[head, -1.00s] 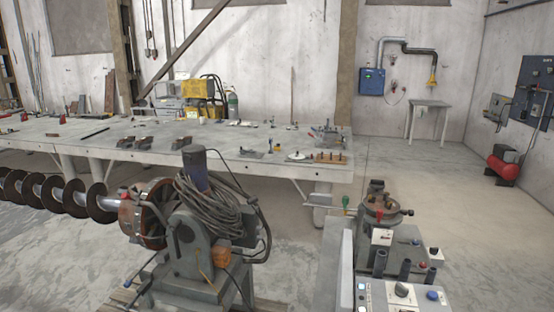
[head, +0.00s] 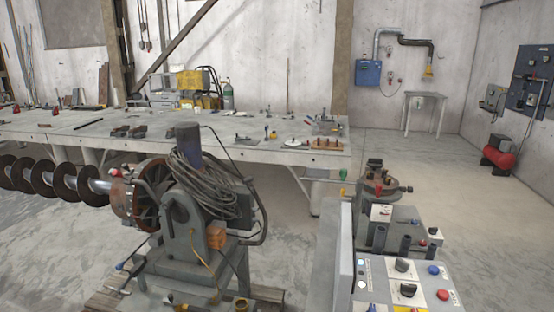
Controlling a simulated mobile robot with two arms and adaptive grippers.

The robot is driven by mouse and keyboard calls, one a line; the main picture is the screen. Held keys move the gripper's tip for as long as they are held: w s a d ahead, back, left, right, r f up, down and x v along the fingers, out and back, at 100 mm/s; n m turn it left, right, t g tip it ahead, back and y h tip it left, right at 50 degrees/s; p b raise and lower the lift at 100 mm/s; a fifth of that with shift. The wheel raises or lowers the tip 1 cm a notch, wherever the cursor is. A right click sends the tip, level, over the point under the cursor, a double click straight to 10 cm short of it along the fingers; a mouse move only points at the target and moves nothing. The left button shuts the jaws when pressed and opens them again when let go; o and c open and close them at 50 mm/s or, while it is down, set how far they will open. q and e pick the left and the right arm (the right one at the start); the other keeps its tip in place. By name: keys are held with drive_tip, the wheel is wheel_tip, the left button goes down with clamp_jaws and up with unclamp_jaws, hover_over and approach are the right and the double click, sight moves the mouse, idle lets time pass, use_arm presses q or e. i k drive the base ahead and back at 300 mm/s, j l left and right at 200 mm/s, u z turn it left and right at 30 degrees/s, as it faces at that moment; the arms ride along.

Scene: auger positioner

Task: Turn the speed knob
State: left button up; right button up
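A grey control panel (head: 424,284) is at the bottom right of the head view. It carries two dark rotary knobs, an upper one (head: 402,265) and a lower one (head: 408,290). The labels are too small to read, so I cannot tell which is the speed knob. A blue button (head: 433,270) and a red button (head: 443,295) sit to the right of the knobs. Lit white buttons (head: 361,274) are on the panel's left side. The panel's lower edge is cut off by the frame. Neither of my grippers is in view.
The positioner (head: 190,225) with coiled cables stands left of the panel and holds a long auger (head: 62,183). A machine with a round top (head: 378,187) stands just behind the panel. A long workbench (head: 215,150) runs behind. Bare floor (head: 470,200) lies to the right.

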sight(400, 265)
drive_tip(key=l+u, duration=0.15)
drive_tip(key=l, duration=0.35)
drive_tip(key=l+u, duration=0.1)
drive_tip(key=l, duration=0.35)
drive_tip(key=k+l+u, duration=0.15)
drive_tip(key=l, duration=0.35)
drive_tip(key=l+u, duration=0.15)
drive_tip(key=l, duration=0.3)
drive_tip(key=k+l+u, duration=0.1)
drive_tip(key=l, duration=0.4)
drive_tip(key=k+l+u, duration=0.15)
drive_tip(key=l, duration=0.3)
drive_tip(key=k+l+u, duration=0.1)
drive_tip(key=l, duration=0.3)
drive_tip(key=k+l+u, duration=0.15)
drive_tip(key=l, duration=0.3)
drive_tip(key=k, duration=0.05)
